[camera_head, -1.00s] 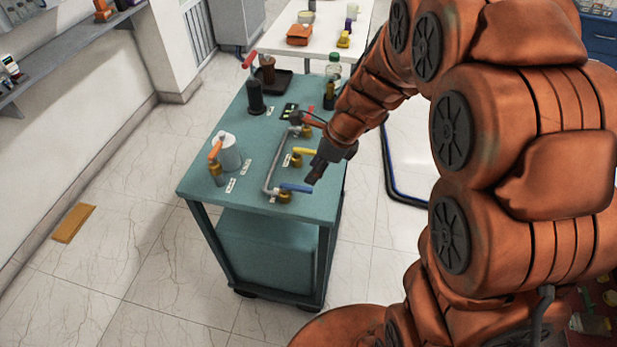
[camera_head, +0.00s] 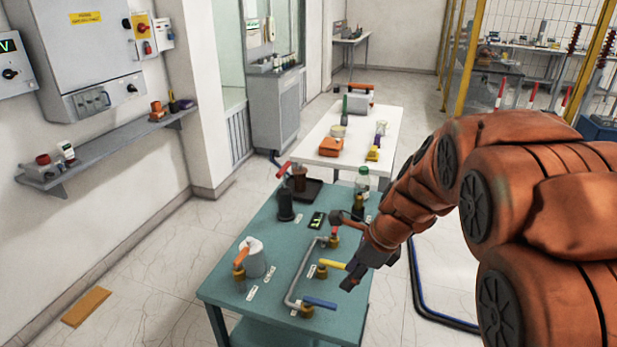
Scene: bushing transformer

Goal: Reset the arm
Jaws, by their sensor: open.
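My orange arm (camera_head: 485,185) comes in from the right and reaches over the right side of a teal table (camera_head: 228,287). My gripper (camera_head: 352,279) is at the arm's end, dark grey, pointing down and to the left. It is beside the yellow-handled valve (camera_head: 332,264) and above the blue-handled valve (camera_head: 319,302); no object shows between its fingers. The fingers are small here, and whether they touch the yellow handle cannot be told. A red-handled valve (camera_head: 334,232) stands behind, near the wrist. A grey pipe (camera_head: 302,270) links the valves.
The teal table also holds a white canister (camera_head: 253,258), an orange-handled valve (camera_head: 240,258), a dark cylinder (camera_head: 285,205) and a clear bottle (camera_head: 362,181). A white table (camera_head: 388,125) stands behind.

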